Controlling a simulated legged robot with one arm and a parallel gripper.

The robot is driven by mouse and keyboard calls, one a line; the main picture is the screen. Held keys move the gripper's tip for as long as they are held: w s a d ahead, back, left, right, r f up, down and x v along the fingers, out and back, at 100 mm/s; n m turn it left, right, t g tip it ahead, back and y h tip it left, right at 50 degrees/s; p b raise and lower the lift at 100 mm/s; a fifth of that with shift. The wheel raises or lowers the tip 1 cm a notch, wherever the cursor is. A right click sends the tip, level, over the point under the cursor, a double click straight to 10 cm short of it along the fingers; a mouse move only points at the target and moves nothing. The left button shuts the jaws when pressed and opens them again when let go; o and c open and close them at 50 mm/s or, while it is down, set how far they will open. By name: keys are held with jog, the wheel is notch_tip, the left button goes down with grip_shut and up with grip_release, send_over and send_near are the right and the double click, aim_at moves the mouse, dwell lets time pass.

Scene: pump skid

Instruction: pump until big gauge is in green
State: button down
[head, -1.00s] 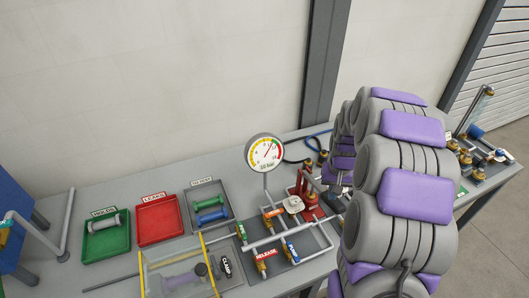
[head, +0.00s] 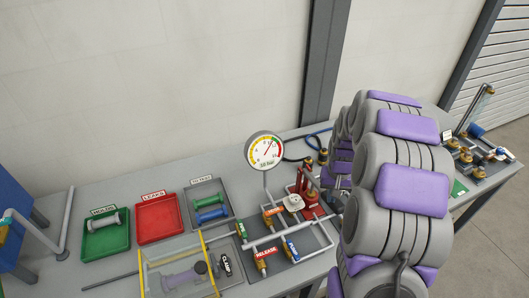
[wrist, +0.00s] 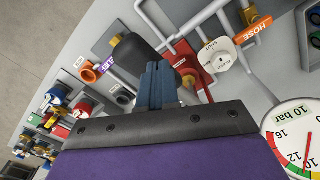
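The big gauge (head: 264,151) stands on a post at the back of the skid. Its needle points up and right, near the green part of the scale; its exact reading is too small to tell. It is partly cut off in the wrist view (wrist: 298,140). The red pump (head: 308,198) is right of the gauge post and shows in the wrist view (wrist: 188,65). The black pump handle (wrist: 130,52) is at my gripper's fingertips. My gripper (wrist: 158,75) has its blue fingers close together against the handle's end; whether they clasp it is hidden.
RELEASE (head: 265,253) and other labelled valves stand on the skid's front. Green (head: 106,236), red (head: 160,219) and grey (head: 207,190) trays and a clear-sided box (head: 145,275) are to the left. More fittings are at the bench's right end (head: 480,150).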

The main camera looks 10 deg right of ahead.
notch_tip(320, 180, down, 2)
jog(key=shift+r+p, duration=0.5)
jog(key=shift+r, duration=1.75)
notch_tip(320, 180, up, 5)
jog(key=shift+p, duration=0.7)
jog(key=s+a+r+n+b, duration=0.1)
jog(key=s+a+r+b, duration=0.15)
jog(key=s+a, duration=0.5)
jog(key=s+a+n+b, duration=0.1)
jog(key=s+a, duration=0.3)
jog(key=s, duration=0.3)
jog(key=s+a+n+g+b, duration=0.1)
jog(key=s+a+b, duration=0.1)
jog(key=s+a, duration=0.3)
jog(key=s+a+n+b, duration=0.1)
jog(key=s+a, duration=0.3)
jog(key=s, duration=0.6)
jog(key=shift+s+a+f+g+b, duration=0.2)
jog(key=shift+g+b, duration=0.2)
jog(key=shift+b, duration=0.2)
